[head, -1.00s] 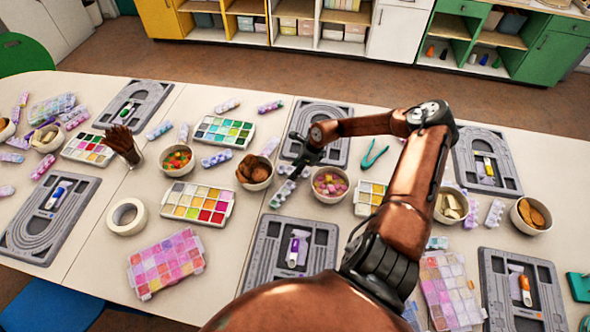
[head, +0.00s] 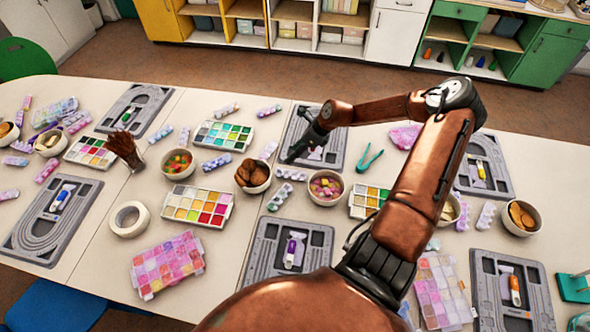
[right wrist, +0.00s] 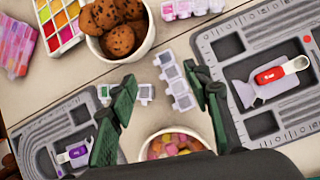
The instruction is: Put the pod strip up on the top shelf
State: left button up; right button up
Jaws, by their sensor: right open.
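Several pod strips lie on the table. One pale lilac pod strip (head: 291,174) lies between the cookie bowl and the candy bowl, and it shows between my fingers in the right wrist view (right wrist: 177,82). A second strip (head: 280,196) lies just nearer, partly hidden by a finger in the wrist view (right wrist: 146,92). I cannot tell which strip is meant. My right gripper (head: 294,151) is open and empty, above the table near these strips; its two dark green fingers (right wrist: 163,98) are wide apart. Open shelves (head: 345,17) stand at the back; their tops are cut off. My left gripper is out of view.
The cookie bowl (head: 253,187) and candy bowl (head: 326,200) flank the strips. A grey bead board (head: 337,152) lies behind the gripper. Bead boxes, other boards and bowls crowd the table.

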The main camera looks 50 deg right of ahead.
jog(key=w+d+r+m+t+h+p, duration=0.1)
jog(key=w+d+r+m+t, duration=0.2)
jog(key=m, duration=0.6)
jog(key=w+d+r+m+t+p, duration=0.1)
jog(key=w+d+r+m+t, duration=0.15)
jog(key=w+m, duration=0.45)
jog(key=m+g+y+p, duration=0.1)
jog(key=m+g+p, duration=0.35)
jog(key=m, duration=1.25)
send_near(292, 173)
jog(key=shift+w+a+f+g+b, duration=0.15)
jog(key=shift+w+g+b, duration=0.1)
jog(key=shift+w+b, duration=0.2)
jog(key=shift+w+a+f+g+b, duration=0.15)
jog(key=shift+w+g+b, duration=0.1)
jog(key=shift+w+b, duration=0.2)
jog(key=shift+s+a+f+m, duration=0.1)
jog(key=shift+f+m, duration=0.1)
jog(key=shift+m, duration=0.2)
jog(key=b+x, duration=0.1)
jog(key=x, duration=0.6)
jog(key=shift+f+b, duration=0.35)
jog(key=c, duration=1.2)
